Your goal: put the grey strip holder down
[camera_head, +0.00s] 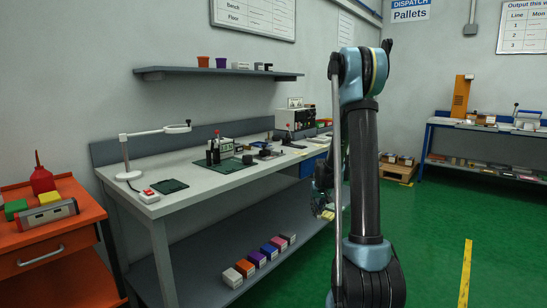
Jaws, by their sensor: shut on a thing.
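My arm stands upright right of centre in the head view. My gripper (323,180) is dark and partly hidden behind the arm, beside the right front part of the workbench (225,188). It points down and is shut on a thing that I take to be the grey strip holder. Little of the held thing can be told apart, as the arm covers this area and the details are small. I cannot tell whether it touches anything.
The bench carries a white lamp (130,155), a dark green mat (170,186) and several small devices. Coloured boxes (255,258) line its lower shelf. An orange cart (45,250) stands at the left. Green floor (430,240) is open at the right.

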